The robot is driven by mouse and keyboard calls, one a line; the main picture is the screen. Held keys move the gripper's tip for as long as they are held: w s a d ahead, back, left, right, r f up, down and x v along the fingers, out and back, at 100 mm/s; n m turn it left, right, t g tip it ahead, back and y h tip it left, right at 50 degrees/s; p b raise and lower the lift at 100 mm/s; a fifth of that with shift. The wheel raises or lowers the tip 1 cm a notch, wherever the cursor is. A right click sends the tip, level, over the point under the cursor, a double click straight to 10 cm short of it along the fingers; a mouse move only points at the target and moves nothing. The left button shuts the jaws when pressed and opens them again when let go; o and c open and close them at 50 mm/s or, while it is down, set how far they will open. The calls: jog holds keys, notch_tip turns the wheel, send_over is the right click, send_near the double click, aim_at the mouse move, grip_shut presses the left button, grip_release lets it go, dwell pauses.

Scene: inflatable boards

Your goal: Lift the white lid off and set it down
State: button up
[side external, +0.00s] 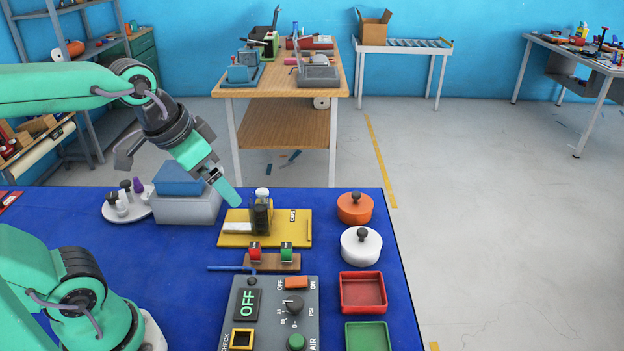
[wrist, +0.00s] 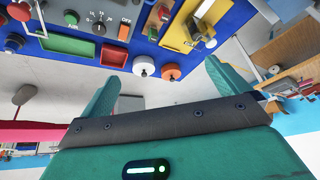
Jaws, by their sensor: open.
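The white lid (side external: 361,250) is round with a dark knob on top. It sits at the right side of the blue table, and what lies under it is hard to tell. It also shows in the wrist view (wrist: 144,70), at upper centre between the fingers. My gripper (side external: 228,196) is up and to the left of the lid, above the yellow board, and apart from it. In the wrist view my gripper (wrist: 147,45) has its two green fingers wide apart with nothing between them.
An orange lidded pot (side external: 355,212) stands just behind the white lid. A red tray (side external: 363,309) and a green tray (side external: 368,340) lie in front. A yellow board (side external: 236,229), red and green valves and a grey control panel (side external: 240,335) are to the left. Floor lies beyond the right table edge.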

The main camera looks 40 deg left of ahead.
jog(key=w+d+m+g, duration=0.1)
jog(key=w+d+m, duration=0.15)
jog(key=w, duration=0.55)
jog(key=m+g, duration=0.4)
jog(key=m, duration=0.3)
send_over(363, 230)
jog(key=f, duration=1.3)
jog(key=shift+s+a+f, duration=0.1)
jog(key=shift+s+f, duration=0.2)
jog(key=shift+w+d+f+m, duration=0.2)
jog(key=shift+w+f+m, duration=0.05)
jog(key=shift+f, duration=1.45)
jog(key=shift+f, duration=2.6)
